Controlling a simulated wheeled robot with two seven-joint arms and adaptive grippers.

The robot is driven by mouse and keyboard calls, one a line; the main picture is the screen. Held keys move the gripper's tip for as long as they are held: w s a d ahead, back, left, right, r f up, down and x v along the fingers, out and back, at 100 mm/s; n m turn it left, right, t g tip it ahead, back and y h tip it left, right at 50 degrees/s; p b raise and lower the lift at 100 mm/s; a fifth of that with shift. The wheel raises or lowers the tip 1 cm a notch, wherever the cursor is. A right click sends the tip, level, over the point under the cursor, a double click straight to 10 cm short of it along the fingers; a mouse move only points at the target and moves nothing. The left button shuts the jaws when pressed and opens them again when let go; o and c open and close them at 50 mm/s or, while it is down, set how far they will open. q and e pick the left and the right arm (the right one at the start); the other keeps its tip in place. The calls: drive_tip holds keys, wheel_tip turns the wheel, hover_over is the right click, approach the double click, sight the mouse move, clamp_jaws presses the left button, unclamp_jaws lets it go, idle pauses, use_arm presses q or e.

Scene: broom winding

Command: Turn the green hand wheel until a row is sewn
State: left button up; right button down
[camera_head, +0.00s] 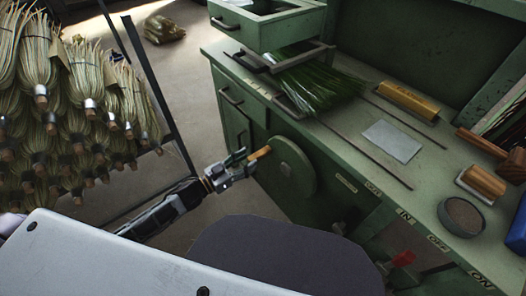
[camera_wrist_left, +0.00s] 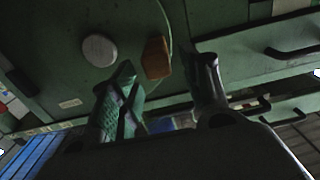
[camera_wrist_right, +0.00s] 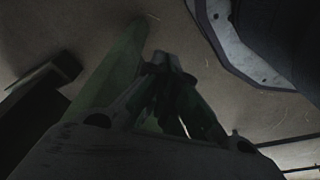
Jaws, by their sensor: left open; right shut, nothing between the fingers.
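The green hand wheel (camera_head: 296,166) is a round disc on the front of the green bench, with a wooden handle (camera_head: 262,152) at its left side. My left gripper (camera_head: 242,163) is beside the handle, fingers pointing toward the wheel. In the left wrist view the left gripper (camera_wrist_left: 165,72) is open, and the handle (camera_wrist_left: 156,58) shows between and just beyond its fingertips; I cannot tell whether they touch. The wheel's pale hub (camera_wrist_left: 99,50) is to the left there. A bundle of green bristles (camera_head: 318,86) lies on the bench. My right gripper (camera_wrist_right: 165,65) is shut and empty, seen only in the right wrist view.
The bench top holds a yellow block (camera_head: 408,101), a grey plate (camera_head: 392,140), a wooden-backed brush (camera_head: 483,183) and a round bowl (camera_head: 462,216). An open drawer (camera_head: 265,22) sits above. Several brooms (camera_head: 85,80) hang on a rack at left.

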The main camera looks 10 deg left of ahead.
sight(255, 155)
use_arm(q)
drive_tip(key=shift+w+d, duration=0.4)
drive_tip(key=shift+w, duration=0.1)
drive_tip(key=shift+b+x, duration=0.3)
drive_tip(key=shift+x, duration=2.35)
drive_tip(key=shift+w+d, duration=0.35)
drive_tip(key=shift+w, duration=0.05)
use_arm(e)
drive_tip(key=r, duration=0.1)
drive_tip(key=a+r, duration=0.1)
drive_tip(key=r, duration=0.1)
drive_tip(key=shift+w+r, duration=0.15)
drive_tip(key=shift+s, duration=0.2)
use_arm(q)
drive_tip(key=c, duration=0.9)
clamp_jaws()
use_arm(e)
drive_tip(key=shift+w+r, duration=0.15)
drive_tip(key=shift+w, duration=0.45)
